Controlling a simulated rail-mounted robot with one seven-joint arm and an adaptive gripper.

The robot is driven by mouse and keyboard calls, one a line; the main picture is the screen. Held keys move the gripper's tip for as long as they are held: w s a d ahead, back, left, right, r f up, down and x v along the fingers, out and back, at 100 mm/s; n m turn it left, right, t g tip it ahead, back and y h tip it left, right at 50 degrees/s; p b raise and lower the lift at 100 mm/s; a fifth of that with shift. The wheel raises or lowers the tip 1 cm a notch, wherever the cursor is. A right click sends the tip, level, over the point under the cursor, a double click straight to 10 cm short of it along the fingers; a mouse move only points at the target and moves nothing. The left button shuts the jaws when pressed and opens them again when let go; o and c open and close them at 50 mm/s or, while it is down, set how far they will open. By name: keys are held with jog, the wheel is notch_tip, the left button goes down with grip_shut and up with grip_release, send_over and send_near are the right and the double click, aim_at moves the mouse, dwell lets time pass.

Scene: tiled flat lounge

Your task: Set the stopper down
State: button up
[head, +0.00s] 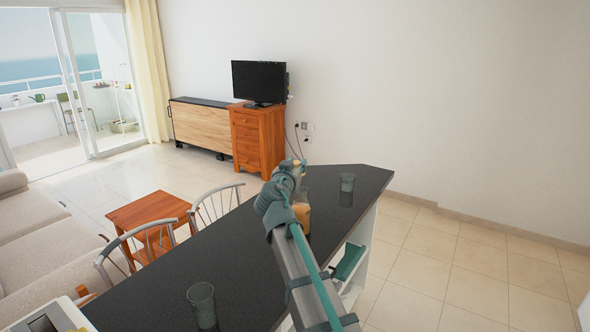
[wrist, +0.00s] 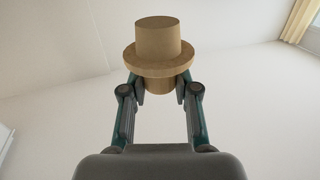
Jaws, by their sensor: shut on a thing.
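The stopper (wrist: 158,58) is a tan, cork-like piece with a round top, a wide flange and a narrower lower part. My gripper (wrist: 160,88) is shut on the lower part, just below the flange, in the wrist view. In the head view my gripper (head: 301,164) is small, above the far part of the dark counter (head: 240,245); the stopper is too small to make out clearly there.
A container with orange-tan contents (head: 302,214) stands on the counter, partly hidden by my arm. One glass (head: 347,184) stands to its right and another (head: 202,304) at the near left. Chairs (head: 140,246) line the counter's left side. Bare counter lies between the near glass and my arm.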

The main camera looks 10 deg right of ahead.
jog(key=shift+s+a+r+y, duration=0.15)
jog(key=shift+s+a+y, duration=0.15)
jog(key=s+a+f+n+t+y, duration=0.2)
jog(key=s+a+f+n+y, duration=0.1)
jog(key=a+f+n+y, duration=0.3)
jog(key=s+d+f, duration=0.2)
jog(key=d+f, duration=0.1)
jog(key=d, duration=0.2)
jog(key=s+d+f+m, duration=0.1)
jog(key=s+d+f, duration=0.2)
jog(key=d, duration=0.2)
jog(key=shift+s+d+f+y, duration=0.25)
jog(key=shift+f+y, duration=0.15)
